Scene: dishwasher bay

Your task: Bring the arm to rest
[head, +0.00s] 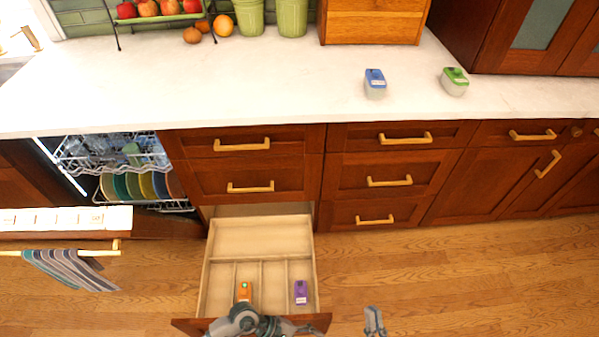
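My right gripper (374,322) shows at the bottom edge, right of the open drawer, over the wood floor. Its fingers point up in the picture and sit close together. No object shows between them, and I cannot tell whether it is open or shut. Grey arm parts of mine overlap the drawer's front edge at the bottom. I cannot make out my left gripper. The open drawer (262,222) has several compartments. An orange-topped container (244,291) and a purple container (301,292) stand in separate compartments.
A blue-lidded container (375,82) and a green-lidded container (455,82) stand on the white counter (200,90). The dishwasher (65,222) is open at left, with plates in its rack and a striped towel (70,270) on its door handle. The floor (480,280) at right is clear.

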